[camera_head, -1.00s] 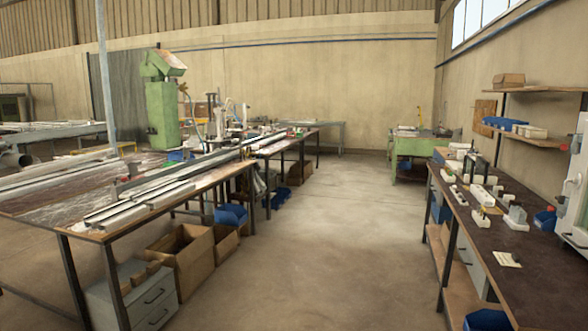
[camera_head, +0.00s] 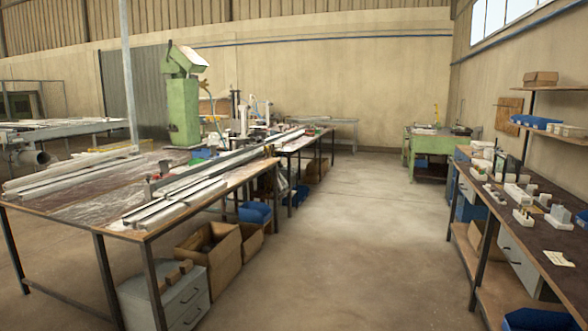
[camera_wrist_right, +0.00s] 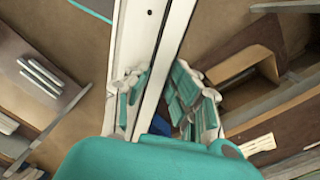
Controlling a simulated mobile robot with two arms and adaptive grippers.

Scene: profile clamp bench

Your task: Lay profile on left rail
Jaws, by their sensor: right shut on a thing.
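In the right wrist view, a long pale profile (camera_wrist_right: 150,45) runs from the top edge down to my right gripper (camera_wrist_right: 155,98). The teal-padded fingers are on either side of it, shut on it. The gripper's teal body hides the lower end of the profile. In the head view, neither gripper shows, nor does the held profile. Several pale profiles (camera_head: 170,206) lie on the left bench (camera_head: 95,210), and a long rail-like bar (camera_head: 225,159) runs along it. I cannot tell which part is the left rail. My left gripper is in no view.
A clear floor aisle (camera_head: 330,240) runs between the left bench and the right workbench (camera_head: 545,232), which holds small parts. Cardboard boxes (camera_head: 215,255) and a grey drawer unit (camera_head: 180,300) stand under the left bench. A green machine (camera_head: 183,105) stands behind it.

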